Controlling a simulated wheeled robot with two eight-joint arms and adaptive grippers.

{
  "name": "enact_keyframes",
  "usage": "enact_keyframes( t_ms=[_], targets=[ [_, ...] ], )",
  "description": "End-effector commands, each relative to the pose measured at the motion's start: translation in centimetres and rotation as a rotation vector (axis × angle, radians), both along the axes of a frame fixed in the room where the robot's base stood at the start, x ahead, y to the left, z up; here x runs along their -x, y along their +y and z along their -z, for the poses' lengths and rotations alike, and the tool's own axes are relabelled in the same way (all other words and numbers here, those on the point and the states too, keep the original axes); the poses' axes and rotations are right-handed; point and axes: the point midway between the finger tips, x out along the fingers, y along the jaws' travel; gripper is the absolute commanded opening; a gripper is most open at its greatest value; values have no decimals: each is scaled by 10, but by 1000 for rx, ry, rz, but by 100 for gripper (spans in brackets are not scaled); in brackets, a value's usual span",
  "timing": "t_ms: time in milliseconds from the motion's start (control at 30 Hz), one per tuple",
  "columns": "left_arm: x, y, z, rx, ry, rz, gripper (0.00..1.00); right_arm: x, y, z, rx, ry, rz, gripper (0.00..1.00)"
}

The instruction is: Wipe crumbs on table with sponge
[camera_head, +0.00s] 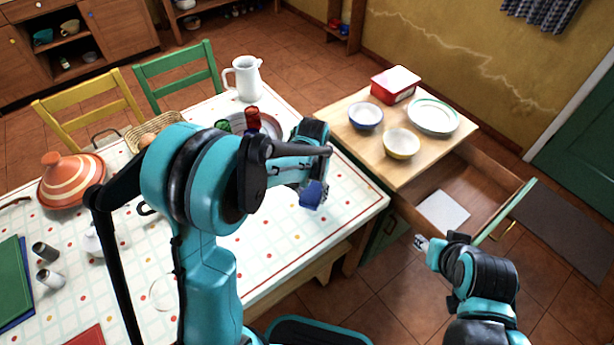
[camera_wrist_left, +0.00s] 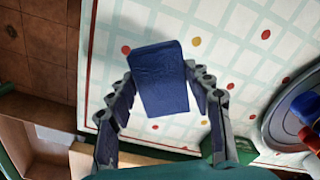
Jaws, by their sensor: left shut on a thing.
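The blue sponge (camera_head: 312,195) is in my left gripper (camera_head: 313,186), near the right edge of the table (camera_head: 350,202). In the left wrist view the sponge (camera_wrist_left: 160,95) sits between the two fingers of the left gripper (camera_wrist_left: 160,78), which is shut on it. The table's cloth has a light grid with red and yellow dots, and I cannot tell crumbs from these dots. Whether the sponge touches the cloth is unclear. My right gripper (camera_head: 421,242) is empty beside the open drawer; its finger opening is too small to judge.
A grey plate (camera_wrist_left: 290,115) with red and blue items stands near the left gripper. A white pitcher (camera_head: 244,78) and a striped tagine (camera_head: 70,182) stand on the table. The wooden counter (camera_head: 378,150) holds bowls, a plate and a red box. Its drawer (camera_head: 480,200) is open.

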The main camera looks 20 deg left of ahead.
Motion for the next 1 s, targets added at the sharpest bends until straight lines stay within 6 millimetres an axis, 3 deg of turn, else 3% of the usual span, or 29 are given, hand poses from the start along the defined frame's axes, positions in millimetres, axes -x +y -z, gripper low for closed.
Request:
enact_keyframes(
  t_ms=[400,1000],
  targets=[
    [-4,1,-38,0,0,-1,30,0,0,-28,0,0,0,40],
    [-4,2,-38,0,0,-3,30,0,0,-28,0,0,0,40]
  ],
)
